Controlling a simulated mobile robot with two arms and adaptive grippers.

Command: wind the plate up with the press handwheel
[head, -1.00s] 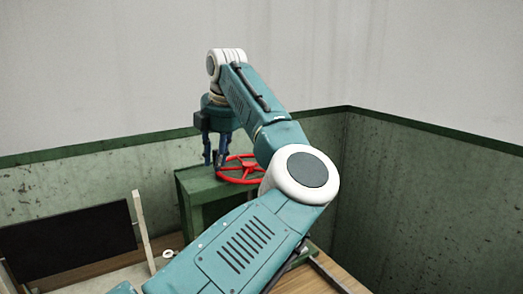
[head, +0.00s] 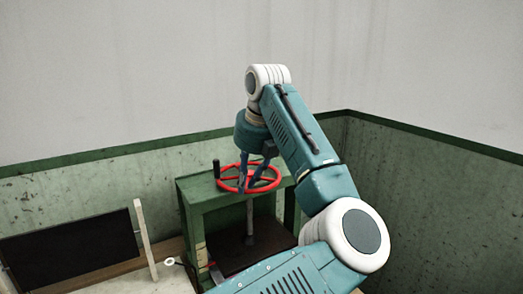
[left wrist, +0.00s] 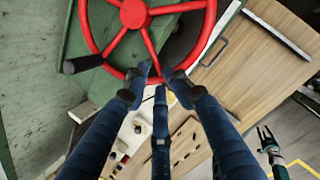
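The red press handwheel (head: 229,189) lies flat on top of the green press frame (head: 196,200); its dark knob (head: 217,169) stands up at the left side. My left gripper (head: 246,187) points down at the near part of the wheel, away from the knob. In the left wrist view its blue fingertips (left wrist: 155,80) are drawn together around the red rim (left wrist: 88,38), partly hiding it. The screw (head: 250,222) runs down from the wheel to a dark plate (head: 240,255), partly hidden by my arm. My right gripper (left wrist: 265,138) shows small in the left wrist view, fingers apart and empty.
A black panel (head: 70,250) and a pale upright post (head: 145,238) stand left of the press. A small white ring-ended object (head: 171,261) lies near the press's left leg. Green-edged walls close the corner behind and right.

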